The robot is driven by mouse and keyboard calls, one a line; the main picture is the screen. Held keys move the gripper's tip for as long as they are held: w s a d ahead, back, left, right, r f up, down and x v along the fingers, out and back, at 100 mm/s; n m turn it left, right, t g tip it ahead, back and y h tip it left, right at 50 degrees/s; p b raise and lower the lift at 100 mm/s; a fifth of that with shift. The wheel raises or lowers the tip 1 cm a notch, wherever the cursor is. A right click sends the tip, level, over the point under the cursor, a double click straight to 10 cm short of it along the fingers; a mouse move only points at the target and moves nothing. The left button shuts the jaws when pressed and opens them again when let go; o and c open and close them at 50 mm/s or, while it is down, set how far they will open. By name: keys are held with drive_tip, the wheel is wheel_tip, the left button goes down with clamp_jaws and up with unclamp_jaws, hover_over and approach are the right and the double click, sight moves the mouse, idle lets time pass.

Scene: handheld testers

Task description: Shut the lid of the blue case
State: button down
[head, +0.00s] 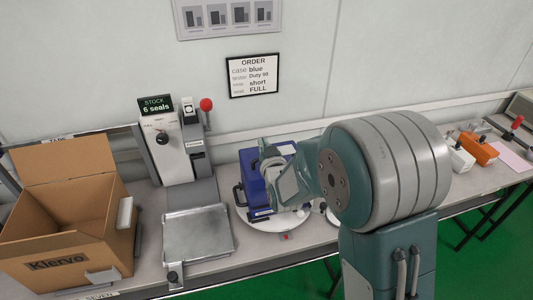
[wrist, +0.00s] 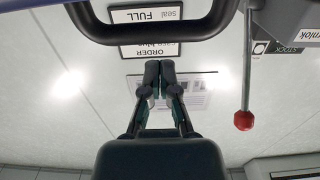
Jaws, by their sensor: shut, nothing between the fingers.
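The blue case (head: 249,172) stands on a white round plate (head: 250,237) in the middle of the bench in the head view. A dark handle shows on its left side and a small white label low on its front. My arm hides much of its right part, so I cannot tell how far its lid is open. My gripper (wrist: 160,72) is shut and empty, its fingertips together in the wrist view. A dark curved handle (wrist: 152,34) crosses the top of that view, close to the fingertips; I cannot tell whether they touch.
Left of the case stand a seal press with a red-knobbed lever (head: 206,104), a metal tray (head: 198,233) and an open cardboard box (head: 65,225). An order card (head: 252,75) hangs on the wall behind. Orange (head: 479,149) and white testers lie on the bench at right.

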drive_tip(key=shift+w+a, duration=0.15)
drive_tip(key=shift+w, duration=0.5)
drive_tip(key=shift+s+d+f, duration=0.2)
drive_tip(key=shift+s+f, duration=0.7)
drive_tip(key=shift+f, duration=0.3)
drive_tip(key=shift+s+d+f, duration=0.1)
drive_tip(key=shift+s+f, duration=0.25)
drive_tip(key=shift+s+d+f, duration=0.15)
drive_tip(key=shift+s+f, duration=0.3)
drive_tip(key=shift+s, duration=0.1)
drive_tip(key=shift+s+d+f, duration=0.15)
drive_tip(key=shift+s+f, duration=0.25)
drive_tip(key=shift+s, duration=0.1)
